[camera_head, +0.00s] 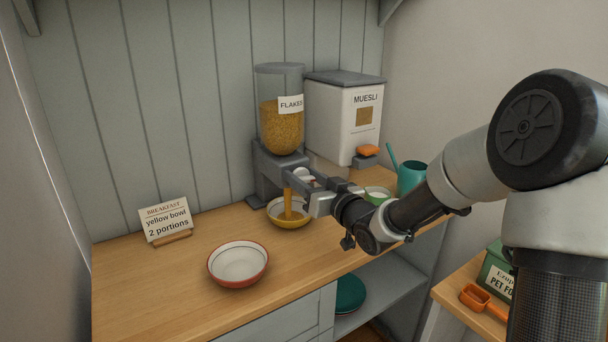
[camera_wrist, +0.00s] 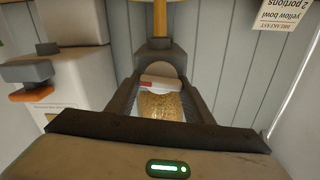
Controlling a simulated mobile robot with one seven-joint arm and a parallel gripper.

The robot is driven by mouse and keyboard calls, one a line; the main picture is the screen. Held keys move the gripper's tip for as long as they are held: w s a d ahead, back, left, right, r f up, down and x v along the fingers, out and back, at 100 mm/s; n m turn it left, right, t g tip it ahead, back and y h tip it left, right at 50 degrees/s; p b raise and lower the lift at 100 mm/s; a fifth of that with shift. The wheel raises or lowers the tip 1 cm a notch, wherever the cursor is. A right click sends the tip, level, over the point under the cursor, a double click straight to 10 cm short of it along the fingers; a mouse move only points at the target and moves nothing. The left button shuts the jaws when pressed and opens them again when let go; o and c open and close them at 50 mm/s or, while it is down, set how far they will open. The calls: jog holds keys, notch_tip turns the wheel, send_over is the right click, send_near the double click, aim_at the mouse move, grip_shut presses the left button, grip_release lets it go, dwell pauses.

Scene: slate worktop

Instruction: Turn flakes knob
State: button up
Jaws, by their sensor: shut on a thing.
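The flakes dispenser (camera_head: 279,112) has a clear hopper with golden flakes and a grey base. It stands on the wooden counter against the panelled wall. My gripper (camera_head: 302,178) is shut on the flakes knob (camera_head: 303,173) at the dispenser's front. The knob's pale top also shows between the fingers in the wrist view (camera_wrist: 162,70). A golden stream of flakes (camera_head: 288,203) runs from the outlet down into the yellow bowl (camera_head: 290,227) below. The stream also shows at the top of the wrist view (camera_wrist: 160,18). My gripper hides part of the knob.
A breakfast card (camera_head: 166,219) reads "yellow bowl 2 portions". A red-rimmed bowl (camera_head: 239,284) stands empty in front. The muesli dispenser (camera_head: 341,120), a green bowl (camera_head: 377,198) and a teal watering can (camera_head: 411,177) are at right. A pet food box (camera_head: 497,275) and orange scoop (camera_head: 475,296) sit lower right.

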jog(key=m+p, duration=0.3)
jog(key=m, duration=0.1)
jog(key=shift+d+r, duration=0.15)
jog(key=m+p, duration=0.2)
jog(key=m, duration=0.2)
jog(key=shift+w+p, duration=0.1)
jog(key=shift+p, duration=0.3)
jog(key=m+p, duration=0.1)
jog(key=m, duration=0.2)
jog(key=m+p, duration=0.1)
jog(key=shift+d+f+m+p, duration=0.15)
jog(key=shift+f+m+p, duration=0.1)
jog(key=shift+m+p, duration=0.05)
jog(key=shift+f+m+p, duration=0.2)
jog(key=shift+m+p, duration=0.65)
jog(key=shift+m, duration=1.15)
jog(key=o, duration=1)
jog(key=shift+o, duration=0.2)
jog(key=v, duration=1.7)
jog(key=shift+p, duration=0.45)
